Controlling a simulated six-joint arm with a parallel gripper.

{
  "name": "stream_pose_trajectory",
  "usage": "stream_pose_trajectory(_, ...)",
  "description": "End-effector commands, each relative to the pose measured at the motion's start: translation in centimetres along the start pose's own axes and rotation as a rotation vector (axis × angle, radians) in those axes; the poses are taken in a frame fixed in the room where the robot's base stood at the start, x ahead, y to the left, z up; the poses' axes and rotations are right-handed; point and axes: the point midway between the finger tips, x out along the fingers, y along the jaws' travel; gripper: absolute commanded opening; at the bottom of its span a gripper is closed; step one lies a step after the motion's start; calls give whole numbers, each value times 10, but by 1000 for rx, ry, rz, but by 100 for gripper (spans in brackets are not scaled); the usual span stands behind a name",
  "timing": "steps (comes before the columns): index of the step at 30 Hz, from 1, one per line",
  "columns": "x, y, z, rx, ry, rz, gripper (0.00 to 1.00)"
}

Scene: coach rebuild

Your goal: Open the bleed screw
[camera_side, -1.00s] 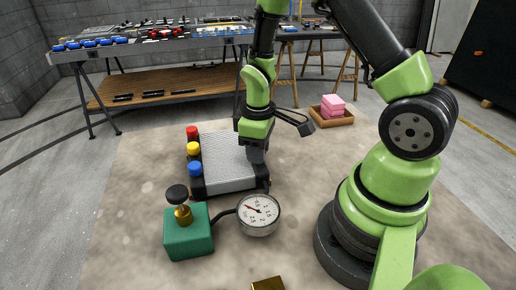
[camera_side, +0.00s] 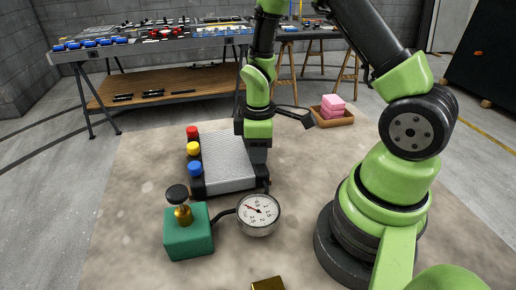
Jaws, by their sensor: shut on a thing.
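My gripper (camera_side: 258,162) points down at the right end of a silver ribbed block (camera_side: 228,160) with dark end pieces. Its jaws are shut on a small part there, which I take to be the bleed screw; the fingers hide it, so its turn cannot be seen. A round white pressure gauge (camera_side: 259,213) stands in front of the block, its needle pointing to the upper left. A green box (camera_side: 188,238) with a brass stem and black knob (camera_side: 177,193) sits left of the gauge, joined to it by a dark hose.
Red (camera_side: 192,132), yellow (camera_side: 194,148) and blue (camera_side: 195,168) caps line the block's left side. A brass piece (camera_side: 268,284) lies at the front edge. A wooden tray (camera_side: 333,117) holds pink blocks. The mat's left side is clear.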

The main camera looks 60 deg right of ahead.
Motion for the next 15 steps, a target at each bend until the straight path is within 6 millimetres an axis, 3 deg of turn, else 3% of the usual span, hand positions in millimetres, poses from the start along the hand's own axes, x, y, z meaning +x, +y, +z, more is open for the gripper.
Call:
stream_pose_trajectory(2,-1,0,0,2,0,-1,3)
stream_pose_trajectory(3,0,0,0,2,0,0,36)
stream_pose_trajectory(5,0,0,0,2,0,0,50)
stream_pose_trajectory(15,-3,0,0,2,1,1,53)
